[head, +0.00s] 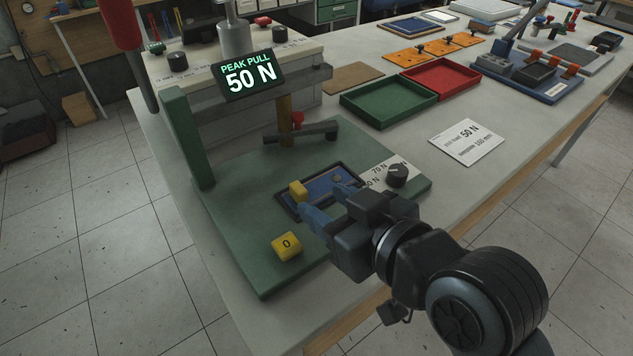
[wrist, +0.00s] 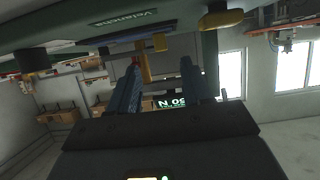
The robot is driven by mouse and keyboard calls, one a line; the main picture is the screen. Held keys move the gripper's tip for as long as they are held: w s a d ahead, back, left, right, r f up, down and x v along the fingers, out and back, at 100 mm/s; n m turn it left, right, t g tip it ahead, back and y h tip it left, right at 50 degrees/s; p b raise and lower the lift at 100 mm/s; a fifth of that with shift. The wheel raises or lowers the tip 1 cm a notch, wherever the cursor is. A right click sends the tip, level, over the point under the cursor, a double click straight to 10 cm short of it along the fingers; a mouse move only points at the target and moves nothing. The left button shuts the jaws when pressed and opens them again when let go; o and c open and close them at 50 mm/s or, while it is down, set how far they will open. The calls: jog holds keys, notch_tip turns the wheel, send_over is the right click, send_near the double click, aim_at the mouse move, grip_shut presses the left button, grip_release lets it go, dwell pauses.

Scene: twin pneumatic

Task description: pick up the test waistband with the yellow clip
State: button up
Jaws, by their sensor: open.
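The test waistband (head: 325,182) looks like a dark blue piece lying in a dark-framed recess of the green board. The yellow clip (head: 298,191) sits at its left end. My gripper (head: 320,198) is over the near side of the recess, its two blue fingers open, with the clip just beyond the left fingertip. In the wrist view, a yellow piece that looks like the clip (wrist: 145,68) shows close to the left finger, between the fingertips (wrist: 160,62). I cannot tell whether anything touches it. My fingers hide part of the waistband.
A yellow block marked 0 (head: 287,246) stands on the green board (head: 240,225) near my gripper. A black knob (head: 397,175) is to the right. A lever (head: 300,133) and a "50 N" display (head: 248,78) stand behind. Green (head: 385,118) and red trays are farther back.

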aim_at(299, 188)
jog(key=x, duration=0.7)
jog(key=shift+s+a+r+p, duration=0.1)
jog(key=shift+a+r+p, duration=0.05)
jog(key=shift+p, duration=0.25)
grip_shut()
